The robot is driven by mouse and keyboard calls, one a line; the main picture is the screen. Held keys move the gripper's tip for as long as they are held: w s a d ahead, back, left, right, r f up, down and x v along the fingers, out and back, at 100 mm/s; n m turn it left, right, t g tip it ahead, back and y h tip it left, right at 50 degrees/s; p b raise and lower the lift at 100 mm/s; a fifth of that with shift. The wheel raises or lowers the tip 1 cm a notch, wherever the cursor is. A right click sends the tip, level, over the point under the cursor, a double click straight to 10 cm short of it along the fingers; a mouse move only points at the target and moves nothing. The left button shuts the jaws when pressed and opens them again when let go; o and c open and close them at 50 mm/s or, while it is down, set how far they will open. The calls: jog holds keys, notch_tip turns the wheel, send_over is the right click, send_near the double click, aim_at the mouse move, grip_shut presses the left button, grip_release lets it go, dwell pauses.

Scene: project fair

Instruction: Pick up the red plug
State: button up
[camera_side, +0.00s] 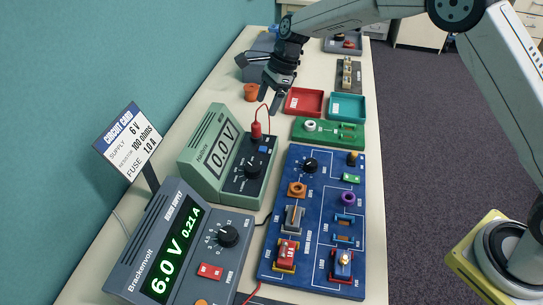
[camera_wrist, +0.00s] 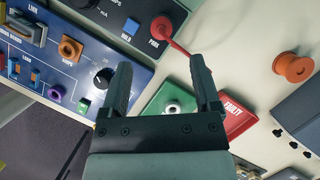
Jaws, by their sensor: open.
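The red plug (camera_side: 256,131) stands upright in the green multimeter (camera_side: 207,142), at the top right of its panel. My gripper (camera_side: 271,103) is open and empty, above and beyond the plug in the side view. In the wrist view my gripper (camera_wrist: 160,65) shows its two fingers spread apart. The plug is apart from both fingers.
A blue circuit board (camera_side: 334,157) and a grey power supply (camera_side: 197,240) stand nearer the side camera. A green block (camera_side: 300,137), a red tray (camera_side: 304,102), a teal tray (camera_side: 347,107) and an orange spool (camera_side: 251,92) lie around my gripper.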

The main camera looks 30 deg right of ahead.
aim_at(258, 124)
jog(key=shift+x, duration=1.35)
jog(key=shift+w+a, duration=0.15)
jog(key=shift+x, duration=2.55)
grip_shut()
